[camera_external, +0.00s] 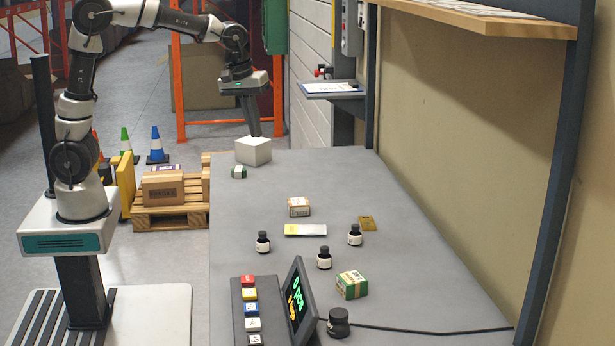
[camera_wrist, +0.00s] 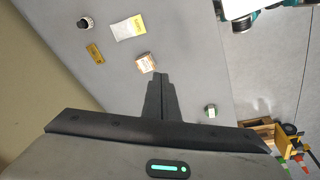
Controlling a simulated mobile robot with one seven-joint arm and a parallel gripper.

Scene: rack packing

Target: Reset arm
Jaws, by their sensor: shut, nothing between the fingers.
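My arm is raised on its column and reaches across to the far end of the grey table (camera_external: 300,270). My gripper (camera_external: 255,133) points down above the white box (camera_external: 253,152), with its tip close to or in front of the box; I cannot tell if they touch. In the wrist view my gripper's fingers (camera_wrist: 160,80) are together with nothing between them. The white box is not seen in the wrist view.
A cardboard box (camera_external: 299,207), a yellow-white packet (camera_external: 305,230), dark bottles (camera_external: 324,258), a green-white box (camera_external: 351,285) and a display (camera_external: 298,300) stand nearer. A shelf (camera_external: 490,20) overhangs the right side.

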